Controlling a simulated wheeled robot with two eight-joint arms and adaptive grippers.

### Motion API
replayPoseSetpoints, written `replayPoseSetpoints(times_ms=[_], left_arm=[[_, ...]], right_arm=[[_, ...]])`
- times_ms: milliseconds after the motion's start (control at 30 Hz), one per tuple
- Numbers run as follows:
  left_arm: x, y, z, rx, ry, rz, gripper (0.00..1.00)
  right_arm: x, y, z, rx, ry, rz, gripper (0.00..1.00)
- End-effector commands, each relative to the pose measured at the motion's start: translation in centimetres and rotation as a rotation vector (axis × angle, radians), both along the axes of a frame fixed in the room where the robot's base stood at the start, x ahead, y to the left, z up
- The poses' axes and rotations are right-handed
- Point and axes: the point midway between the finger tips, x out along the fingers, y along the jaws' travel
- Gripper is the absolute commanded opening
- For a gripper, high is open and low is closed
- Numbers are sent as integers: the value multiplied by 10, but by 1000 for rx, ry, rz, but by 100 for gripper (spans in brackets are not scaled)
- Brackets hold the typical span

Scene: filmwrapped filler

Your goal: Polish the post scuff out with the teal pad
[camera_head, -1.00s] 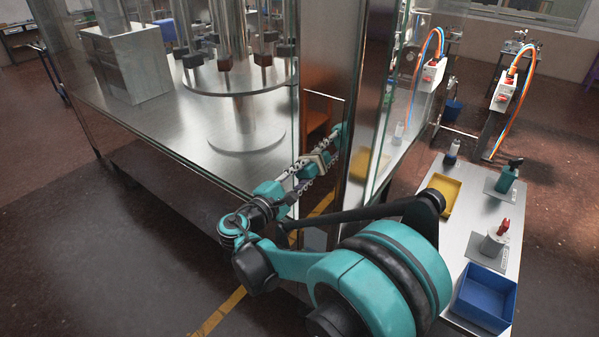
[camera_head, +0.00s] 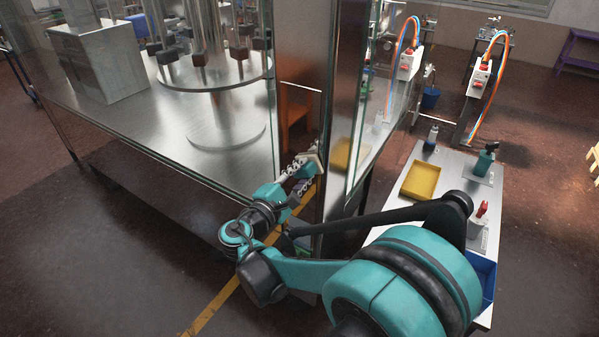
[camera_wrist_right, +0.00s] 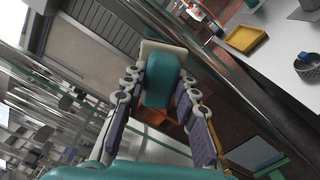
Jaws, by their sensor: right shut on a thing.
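My right gripper (camera_wrist_right: 160,98) is shut on the teal pad (camera_wrist_right: 160,80), with one finger on each side of its teal body. The pad's pale cream face (camera_wrist_right: 160,49) points away from the wrist. In the head view the right gripper (camera_head: 299,168) is low at the steel corner post (camera_head: 300,110), with the pale face toward the steel. I cannot tell whether it touches. A thin pale line crosses the post above the gripper; I cannot tell whether it is the scuff or a reflection. My left gripper is out of view.
Glass panels flank the post around a machine with a steel deck (camera_head: 150,125). Floor at lower left is clear.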

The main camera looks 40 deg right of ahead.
Motion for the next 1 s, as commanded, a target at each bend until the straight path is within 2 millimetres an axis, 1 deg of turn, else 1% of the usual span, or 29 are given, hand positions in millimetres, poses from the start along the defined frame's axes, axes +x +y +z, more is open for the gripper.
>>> replayPoseSetpoints(times_ms=[333, 567, 900, 1000], left_arm=[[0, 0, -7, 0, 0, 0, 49], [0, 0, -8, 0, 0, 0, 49], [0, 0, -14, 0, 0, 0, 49], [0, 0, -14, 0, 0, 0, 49]], right_arm=[[28, 9, -1, -1, 0, 0, 5], [36, 12, 0, 0, 0, 1, 5], [61, 24, 0, -1, 0, 0, 5], [64, 25, 0, 0, 0, 0, 5]])
